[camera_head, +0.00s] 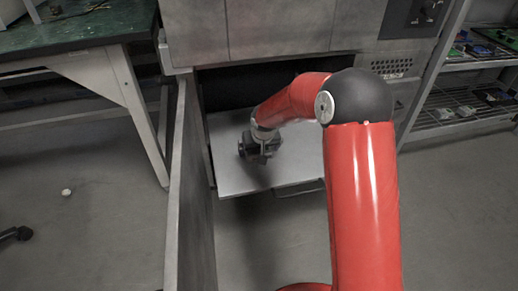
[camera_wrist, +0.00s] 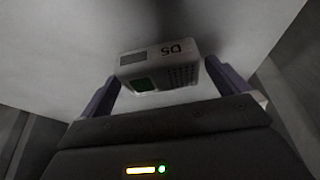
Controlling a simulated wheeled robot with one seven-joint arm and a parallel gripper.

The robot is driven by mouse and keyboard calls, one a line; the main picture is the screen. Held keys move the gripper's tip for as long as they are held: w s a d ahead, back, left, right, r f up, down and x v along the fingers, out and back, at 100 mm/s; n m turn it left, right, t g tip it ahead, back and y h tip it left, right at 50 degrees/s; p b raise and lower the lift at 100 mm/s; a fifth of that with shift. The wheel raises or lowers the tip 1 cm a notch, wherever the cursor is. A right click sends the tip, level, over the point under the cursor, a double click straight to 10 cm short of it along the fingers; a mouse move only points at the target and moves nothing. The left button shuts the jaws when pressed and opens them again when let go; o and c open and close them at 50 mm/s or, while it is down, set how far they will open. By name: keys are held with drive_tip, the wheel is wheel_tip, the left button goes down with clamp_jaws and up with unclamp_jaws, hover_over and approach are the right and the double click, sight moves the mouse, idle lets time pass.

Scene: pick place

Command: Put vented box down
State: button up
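The vented box (camera_wrist: 160,68) is a small grey block with a dark vent grid, a green patch and the marking "D5". In the wrist view it sits between the two fingers of my gripper (camera_wrist: 163,72), which lie close against its left and right sides. In the head view my gripper (camera_head: 260,155) is low over a pale pull-out shelf (camera_head: 235,183), towards its left side. The box cannot be made out there. Whether the box touches the shelf is hard to tell.
An open door panel (camera_head: 188,190) stands upright close to the left of the shelf. The grey cabinet (camera_head: 270,30) rises behind. A green-topped bench (camera_head: 80,28) is at the left, a rack with small parts (camera_head: 465,105) at the right. The shelf's right part looks bare.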

drive_tip(key=s+d+r+p, duration=0.1)
drive_tip(key=s+d+r, duration=0.35)
drive_tip(key=r, duration=0.45)
drive_tip(key=s+d+r+p, duration=0.1)
drive_tip(key=s+d+r, duration=0.2)
drive_tip(key=s+r, duration=0.45)
drive_tip(key=s+d+r+m, duration=0.1)
drive_tip(key=s+d+r, duration=0.1)
drive_tip(key=s, duration=0.5)
drive_tip(key=s+d+r+m+t, duration=0.1)
drive_tip(key=s+d+r, duration=0.1)
drive_tip(key=s+d, duration=0.3)
drive_tip(key=s+d+r+m+h, duration=0.1)
drive_tip(key=s+d+r, duration=0.1)
drive_tip(key=s, duration=0.9)
drive_tip(key=shift+d+r, duration=0.3)
drive_tip(key=shift+d, duration=0.55)
